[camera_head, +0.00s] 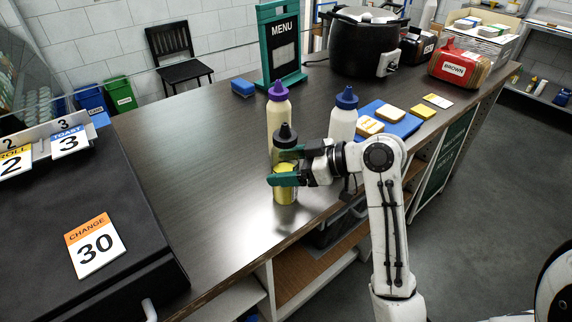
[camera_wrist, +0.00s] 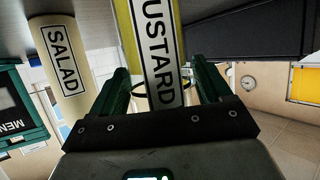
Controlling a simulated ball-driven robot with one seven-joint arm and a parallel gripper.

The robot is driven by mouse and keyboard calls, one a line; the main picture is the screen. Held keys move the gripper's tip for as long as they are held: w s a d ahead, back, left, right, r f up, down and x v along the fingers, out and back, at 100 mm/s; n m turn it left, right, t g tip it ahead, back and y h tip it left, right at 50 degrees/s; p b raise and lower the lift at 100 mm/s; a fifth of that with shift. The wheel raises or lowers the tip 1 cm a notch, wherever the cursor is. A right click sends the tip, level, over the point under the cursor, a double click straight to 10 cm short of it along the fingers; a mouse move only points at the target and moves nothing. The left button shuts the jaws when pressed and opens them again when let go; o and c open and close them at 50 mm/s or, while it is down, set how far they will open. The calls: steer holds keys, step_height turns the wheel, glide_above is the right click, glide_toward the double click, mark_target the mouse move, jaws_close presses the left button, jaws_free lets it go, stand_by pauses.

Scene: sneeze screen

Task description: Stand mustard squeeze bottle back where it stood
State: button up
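The mustard bottle (camera_head: 286,194) is yellow with a dark cap and appears upright at the counter's near edge. Its yellow side and MUSTARD label (camera_wrist: 158,50) fill the middle of the upside-down wrist view. My gripper (camera_head: 287,167) reaches in from the right with its green fingers on either side of the bottle's body. In the wrist view the fingers (camera_wrist: 163,75) stand apart, with a narrow gap visible beside the bottle. The base seems to rest on the counter (camera_head: 205,160), though contact is hard to judge.
A purple-capped bottle (camera_head: 277,108), labelled SALAD in the wrist view (camera_wrist: 66,58), stands just behind. A blue-capped white bottle (camera_head: 343,122) stands close on the right. The menu sign (camera_head: 281,48) and black pot (camera_head: 362,45) are farther back. Counter space to the left is clear.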

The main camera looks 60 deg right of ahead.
steer(key=shift+o, duration=1.1)
steer(key=shift+r, duration=0.15)
steer(key=v, duration=1.2)
